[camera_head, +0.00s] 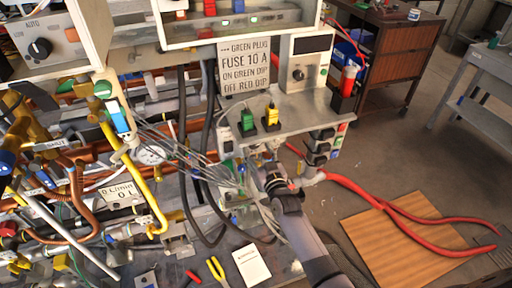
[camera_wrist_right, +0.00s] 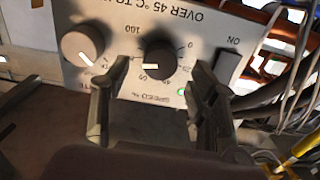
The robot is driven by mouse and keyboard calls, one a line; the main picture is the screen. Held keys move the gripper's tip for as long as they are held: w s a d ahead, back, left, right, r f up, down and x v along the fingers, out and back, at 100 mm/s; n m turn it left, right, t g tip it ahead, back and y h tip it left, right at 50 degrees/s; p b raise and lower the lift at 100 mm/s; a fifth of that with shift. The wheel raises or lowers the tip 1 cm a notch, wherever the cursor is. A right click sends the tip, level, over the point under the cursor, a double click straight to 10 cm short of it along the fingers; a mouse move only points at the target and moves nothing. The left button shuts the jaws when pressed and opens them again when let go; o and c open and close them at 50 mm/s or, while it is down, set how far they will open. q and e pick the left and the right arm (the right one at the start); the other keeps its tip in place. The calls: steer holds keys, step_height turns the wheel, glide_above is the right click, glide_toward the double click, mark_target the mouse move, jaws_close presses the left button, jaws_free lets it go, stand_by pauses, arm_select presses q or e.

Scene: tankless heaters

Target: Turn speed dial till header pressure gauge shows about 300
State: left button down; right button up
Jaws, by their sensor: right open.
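In the right wrist view a dark round speed dial (camera_wrist_right: 160,60) with a white pointer mark sits on a pale panel (camera_wrist_right: 205,45) that appears upside down. Part of a speed label shows under it. My right gripper (camera_wrist_right: 160,75) is open, with one finger on each side of the dial; I cannot tell whether they touch it. In the head view my right gripper (camera_head: 272,178) is below the front shelf, and the dial is not seen there. A round white gauge (camera_head: 150,155) shows among the pipes; its name and reading are too small to tell. My left gripper is not in view.
A second, larger knob (camera_wrist_right: 83,46) is left of the dial, and an ON switch (camera_wrist_right: 228,68) is to its right. Grey cables (camera_head: 200,160) hang beside my right gripper. A metal shelf (camera_head: 310,105) with plugs is above it. Red hoses cross a wooden board (camera_head: 385,250) at right.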

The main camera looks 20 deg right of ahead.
steer(key=shift+w, duration=1.1)
steer(key=shift+c, duration=0.5)
steer(key=c, duration=1.1)
steer(key=shift+o, duration=0.2)
